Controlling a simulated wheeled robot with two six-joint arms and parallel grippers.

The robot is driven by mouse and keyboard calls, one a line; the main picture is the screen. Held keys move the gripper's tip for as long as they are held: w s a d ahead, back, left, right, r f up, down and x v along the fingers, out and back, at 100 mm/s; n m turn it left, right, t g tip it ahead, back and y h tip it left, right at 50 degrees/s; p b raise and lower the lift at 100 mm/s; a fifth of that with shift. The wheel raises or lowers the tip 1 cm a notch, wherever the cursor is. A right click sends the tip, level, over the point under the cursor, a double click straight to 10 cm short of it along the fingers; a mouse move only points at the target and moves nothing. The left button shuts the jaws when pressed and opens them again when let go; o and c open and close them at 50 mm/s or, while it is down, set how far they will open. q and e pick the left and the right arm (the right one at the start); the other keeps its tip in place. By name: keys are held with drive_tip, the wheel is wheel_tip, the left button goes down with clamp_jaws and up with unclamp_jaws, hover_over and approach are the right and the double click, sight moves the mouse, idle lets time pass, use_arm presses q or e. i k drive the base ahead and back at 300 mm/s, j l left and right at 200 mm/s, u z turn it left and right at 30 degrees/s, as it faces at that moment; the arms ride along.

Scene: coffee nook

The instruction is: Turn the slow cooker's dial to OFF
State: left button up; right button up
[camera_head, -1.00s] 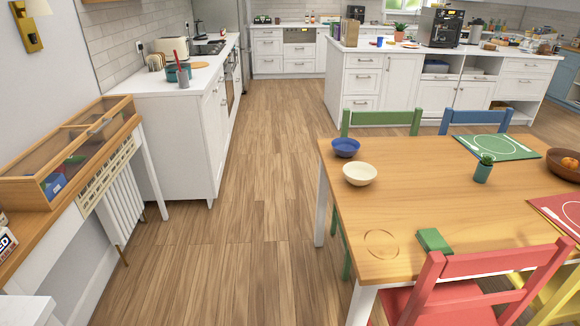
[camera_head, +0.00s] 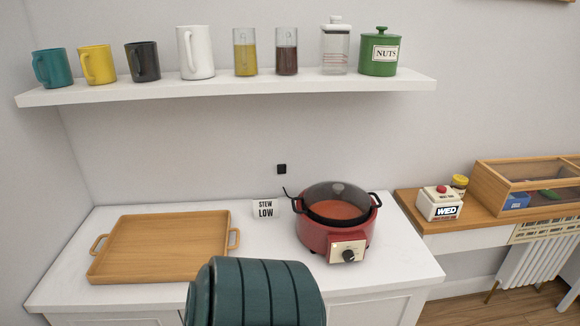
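The slow cooker (camera_head: 315,232) has a red body and a dark rim. It stands on the right part of the white counter, with a clear lid on top and reddish food showing inside. Its dial (camera_head: 348,255) is a dark knob on a pale front panel that faces me. The dial's markings and pointer are too small to read. A small white card (camera_head: 265,209) reading "STEW LOW" stands left of the cooker. Neither of my grippers is in view.
A wooden tray (camera_head: 98,271) lies on the left of the counter. A dark teal ribbed object (camera_head: 255,292), unclear what, rises in front at the bottom centre. A shelf (camera_head: 120,91) with mugs and jars hangs above. A wooden side table (camera_head: 415,212) stands right.

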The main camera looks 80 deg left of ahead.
sight(348, 256)
drive_tip(key=u, duration=2)
